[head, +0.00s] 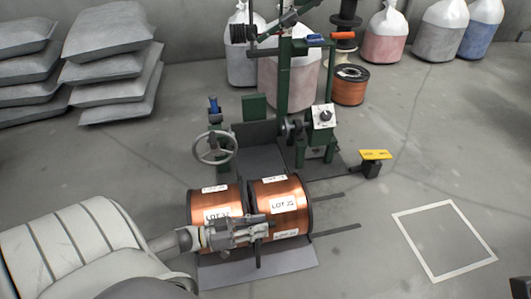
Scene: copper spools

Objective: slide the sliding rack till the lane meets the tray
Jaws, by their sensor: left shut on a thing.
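The sliding rack carries two copper spools with white lot labels, a left spool (213,202) and a right spool (290,190), side by side. Dark rails (338,231) run out to the right from under it. A thin dark upright handle (258,255) stands at the rack's front. My left gripper (266,228) is shut at the top of this handle, in front of the spools; its fingers partly hide the grip. A grey tray (258,158) lies behind the spools, before the green machine. The lane between the spools is mostly hidden. My right gripper is out of view.
The green machine (283,90) has a handwheel (214,147) at left and a white dial box (321,117). A yellow-topped stand (375,156) is right of it. A white floor square (445,240) is empty. Grey sacks (110,60) are stacked at left.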

